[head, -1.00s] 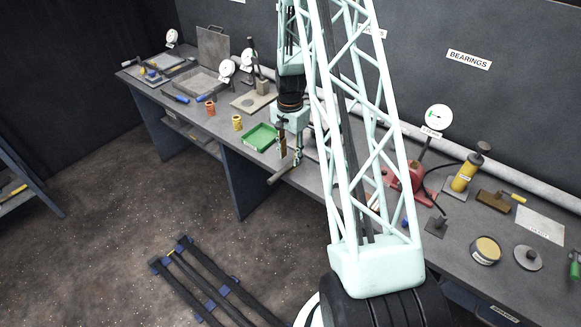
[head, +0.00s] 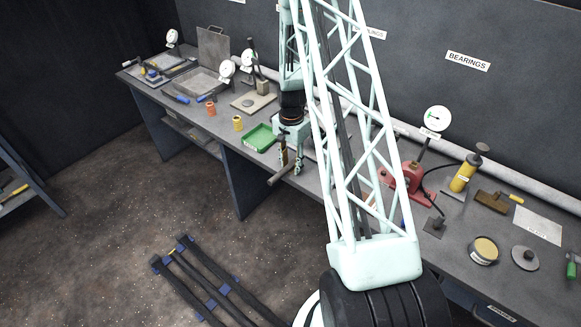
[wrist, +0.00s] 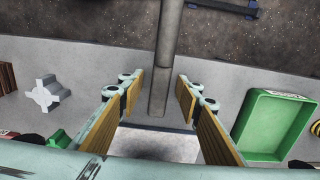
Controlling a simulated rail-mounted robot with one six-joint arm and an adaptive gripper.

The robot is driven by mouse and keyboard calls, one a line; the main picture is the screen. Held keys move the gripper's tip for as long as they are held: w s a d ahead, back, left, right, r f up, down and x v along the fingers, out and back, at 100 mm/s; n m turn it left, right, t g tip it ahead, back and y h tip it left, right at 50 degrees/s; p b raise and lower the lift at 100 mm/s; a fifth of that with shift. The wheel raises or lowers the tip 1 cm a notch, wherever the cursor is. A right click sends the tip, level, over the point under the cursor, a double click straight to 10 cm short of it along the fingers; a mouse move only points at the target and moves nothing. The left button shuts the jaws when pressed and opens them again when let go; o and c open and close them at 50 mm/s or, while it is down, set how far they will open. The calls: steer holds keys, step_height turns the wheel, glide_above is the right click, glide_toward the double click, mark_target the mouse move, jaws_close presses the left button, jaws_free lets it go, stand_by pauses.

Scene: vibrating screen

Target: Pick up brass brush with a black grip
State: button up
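My gripper (wrist: 160,90) is open and empty in the wrist view, its two wood-coloured finger pads apart. In the head view my gripper (head: 291,166) points down at the front edge of the bench. A grey round bar (wrist: 166,50) shows between and beyond the fingers; I cannot tell its height below them. The bar (head: 277,180) also sticks out past the bench edge in the head view. I cannot make out a brass brush with a black grip for sure. A brown brush-like block (head: 492,201) with a yellow handle lies on the right part of the bench.
A green tray (wrist: 243,120) lies right of the fingers, a pale cross-shaped part (wrist: 47,92) left. The red press (head: 400,178), yellow cylinder (head: 463,176) and round tin (head: 484,251) stand further right on the bench (head: 455,225). Trays and gauges crowd its far left end.

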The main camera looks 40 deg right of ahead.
steer(key=shift+c, duration=0.7)
steer(key=c, duration=0.9)
steer(key=shift+r, duration=0.1)
steer(key=shift+r+b, duration=0.45)
steer(key=shift+r, duration=1.05)
steer(key=s+a+r+b, duration=0.1)
steer(key=s+a, duration=0.3)
steer(key=s, duration=0.2)
steer(key=s+a+b, duration=0.2)
steer(key=s+a, duration=0.2)
steer(key=s, duration=0.3)
steer(key=shift+s+a+r, duration=0.25)
steer(key=shift+r, duration=0.1)
